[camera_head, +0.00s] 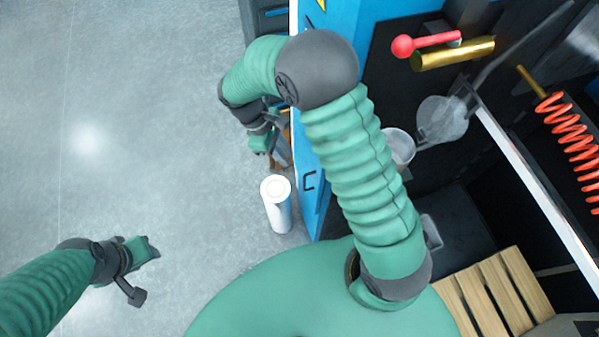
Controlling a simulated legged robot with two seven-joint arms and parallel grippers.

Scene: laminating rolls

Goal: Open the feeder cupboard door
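The blue cupboard door (312,207) shows as a narrow upright panel right of centre, with a white edge and a small black handle (309,181). My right arm crosses in front of its upper part. My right gripper (274,150) is bent down at the door's left edge, above and left of the handle. Whether it touches the door is unclear, and its fingers are too small and partly covered to read. My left gripper (148,248) is over the floor at lower left, well apart from the door; its finger opening cannot be made out.
A white roll (276,205) stands upright on the floor just left of the door. A red-knobbed lever (425,43), a brass bar (453,53) and a red coil (570,135) are at the right. A wooden slatted pallet (497,297) lies lower right. The left floor is clear.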

